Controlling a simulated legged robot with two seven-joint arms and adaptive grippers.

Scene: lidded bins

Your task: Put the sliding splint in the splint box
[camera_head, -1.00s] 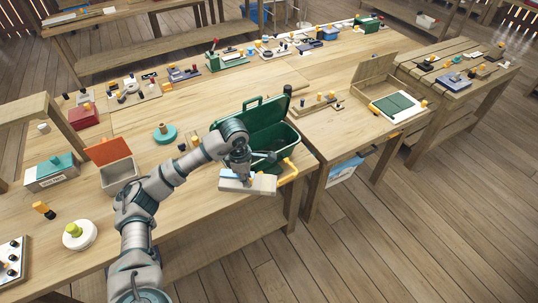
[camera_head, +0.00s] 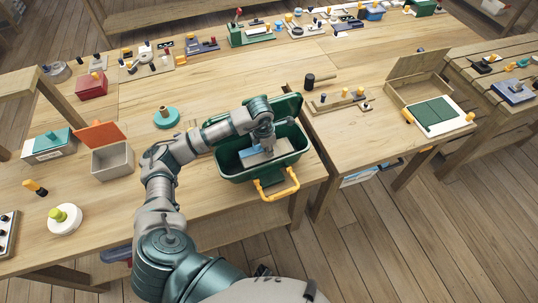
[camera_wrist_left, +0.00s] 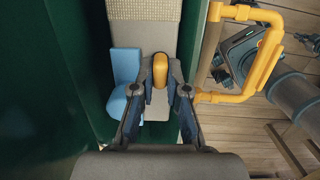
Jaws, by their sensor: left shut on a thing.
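The splint box is the open green bin (camera_head: 235,172) at the table's front edge, with its lid tilted back and a yellow handle (camera_head: 279,190) at the front. The sliding splint (camera_head: 254,158) is a pale flat piece with a blue part, within the bin's opening. My left gripper (camera_head: 268,146) is over the bin, shut on the splint's orange knob. In the left wrist view the knob (camera_wrist_left: 160,70) sits between the fingers, with the blue part (camera_wrist_left: 123,68) beside it and green walls on both sides. I cannot tell whether the splint touches the bin floor. My right gripper is not in view.
A grey bin with an orange lid (camera_head: 113,160) and a teal disc (camera_head: 166,117) stand left of the green bin. A black-headed mallet (camera_head: 311,80) and a wooden fixture (camera_head: 343,101) lie to its right. An open wooden box (camera_head: 418,88) is farther right.

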